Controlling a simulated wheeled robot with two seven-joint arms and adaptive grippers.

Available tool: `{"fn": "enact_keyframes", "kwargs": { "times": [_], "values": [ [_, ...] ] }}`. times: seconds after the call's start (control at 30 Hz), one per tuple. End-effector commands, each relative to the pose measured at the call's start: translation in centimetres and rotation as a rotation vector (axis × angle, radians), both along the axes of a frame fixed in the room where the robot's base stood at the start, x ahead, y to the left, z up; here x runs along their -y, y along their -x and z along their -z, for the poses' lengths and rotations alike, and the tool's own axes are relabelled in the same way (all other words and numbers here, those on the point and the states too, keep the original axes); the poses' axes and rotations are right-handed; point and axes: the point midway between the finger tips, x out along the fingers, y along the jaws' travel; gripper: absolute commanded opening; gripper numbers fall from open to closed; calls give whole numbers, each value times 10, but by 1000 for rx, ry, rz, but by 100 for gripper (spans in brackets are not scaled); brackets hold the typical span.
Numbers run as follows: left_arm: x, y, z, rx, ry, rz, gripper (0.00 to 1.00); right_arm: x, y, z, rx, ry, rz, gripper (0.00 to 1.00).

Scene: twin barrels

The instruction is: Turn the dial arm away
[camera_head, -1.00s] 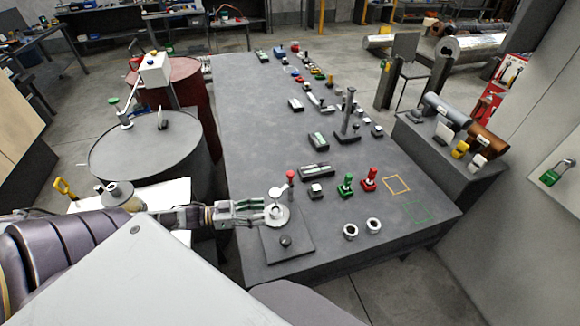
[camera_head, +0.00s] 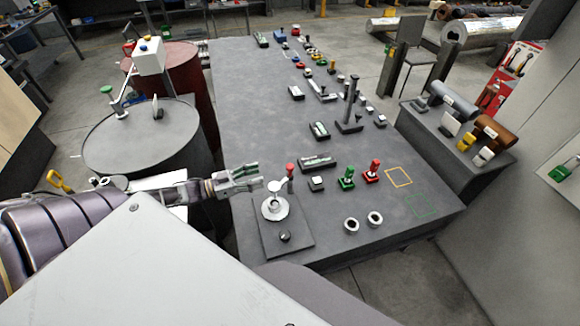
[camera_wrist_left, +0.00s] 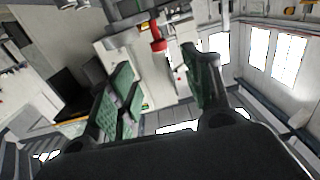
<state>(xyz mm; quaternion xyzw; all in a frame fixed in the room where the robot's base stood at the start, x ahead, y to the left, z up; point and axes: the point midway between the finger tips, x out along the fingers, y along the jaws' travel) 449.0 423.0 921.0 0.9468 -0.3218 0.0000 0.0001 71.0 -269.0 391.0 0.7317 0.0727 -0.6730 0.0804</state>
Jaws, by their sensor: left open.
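The dial (camera_head: 275,208) is a pale round disc on a dark square plate at the near left corner of the long grey table. Above it are a whitish arm (camera_head: 275,186) and an upright post with a red knob (camera_head: 290,168); the post appears to belong to the dial arm. My left gripper (camera_head: 260,175) is open and empty, just left of the red knob and apart from it. In the left wrist view the red knob (camera_wrist_left: 158,45) shows beyond the gap between the green-padded fingers (camera_wrist_left: 158,65). My right gripper is not in view.
A small dark knob (camera_head: 285,236) sits on the same plate. To the right are a white-topped block (camera_head: 316,183), a green handle (camera_head: 347,177), a red handle (camera_head: 373,171) and two pale rings. A grey barrel (camera_head: 140,140) stands left of the table.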

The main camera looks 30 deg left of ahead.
Motion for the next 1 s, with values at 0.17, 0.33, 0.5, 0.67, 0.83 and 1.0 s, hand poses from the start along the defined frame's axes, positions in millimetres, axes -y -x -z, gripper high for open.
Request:
{"fn": "enact_keyframes", "kwargs": {
  "times": [0.17, 0.33, 0.5, 0.67, 0.83, 1.0],
  "values": [
    [5, -6, 0, 2, 1, 0, 50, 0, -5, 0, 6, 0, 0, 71],
    [11, -15, 0, 1, 1, 1, 50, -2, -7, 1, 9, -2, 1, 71],
    [18, -24, -1, 1, 1, 0, 50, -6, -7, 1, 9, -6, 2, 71],
    [25, -33, -1, 2, 2, 0, 50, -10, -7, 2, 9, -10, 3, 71],
    [32, -42, 0, 1, 0, 1, 50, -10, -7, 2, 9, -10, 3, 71],
    [39, -51, 0, 1, 1, 1, 50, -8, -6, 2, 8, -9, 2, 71]
  ]
}}
